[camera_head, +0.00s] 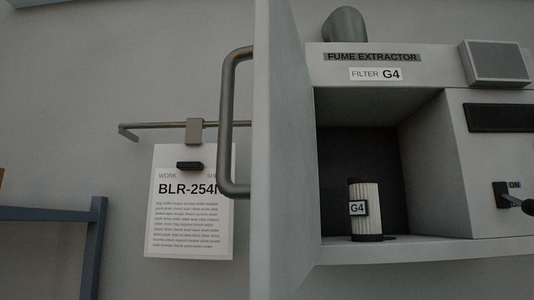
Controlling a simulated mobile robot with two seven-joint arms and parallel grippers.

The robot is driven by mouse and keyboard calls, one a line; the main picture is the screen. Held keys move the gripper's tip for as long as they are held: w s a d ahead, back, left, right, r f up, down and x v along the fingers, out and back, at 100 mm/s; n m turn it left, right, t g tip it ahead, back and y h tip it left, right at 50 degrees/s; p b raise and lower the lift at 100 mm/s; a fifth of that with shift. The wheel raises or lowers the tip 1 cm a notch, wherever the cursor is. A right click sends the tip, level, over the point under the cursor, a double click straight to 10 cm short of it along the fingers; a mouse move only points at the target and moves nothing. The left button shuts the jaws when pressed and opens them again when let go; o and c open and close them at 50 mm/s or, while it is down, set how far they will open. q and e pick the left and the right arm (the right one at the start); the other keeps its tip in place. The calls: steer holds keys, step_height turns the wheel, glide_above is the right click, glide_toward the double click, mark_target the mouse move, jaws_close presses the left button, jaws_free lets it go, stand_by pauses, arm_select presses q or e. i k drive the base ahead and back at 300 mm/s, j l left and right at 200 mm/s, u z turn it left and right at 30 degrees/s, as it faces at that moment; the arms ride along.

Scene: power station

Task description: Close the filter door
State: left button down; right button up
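The filter door (284,150) of the fume extractor stands open, swung out toward me on the left side of the compartment. Its dark handle (226,120) is a vertical bar on the door's left face. The open compartment (340,135) shows a white pleated filter (366,212) with dark end caps and a G4 label, standing upright on the compartment floor. The fume extractor (432,75) has a matching FILTER G4 label above the opening. Neither gripper is in view.
A work sheet (188,225) hangs from a wall rail (155,125) behind the handle. A blue-grey frame (50,213) stands at lower left. A lever switch (512,199) marked ON sits at the right. A pipe (345,24) rises from the extractor's top.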

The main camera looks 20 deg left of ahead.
mark_target(282, 191)
steer(key=k+j+z, duration=0.1)
steer(key=j+z, duration=0.15)
steer(key=j, duration=0.6)
steer(key=k+u, duration=0.1)
steer(key=u, duration=0.25)
steer(key=k+u, duration=0.15)
steer(key=u, duration=0.2)
steer(key=j+u, duration=0.25)
steer(key=j, duration=0.65)
steer(key=i, duration=0.05)
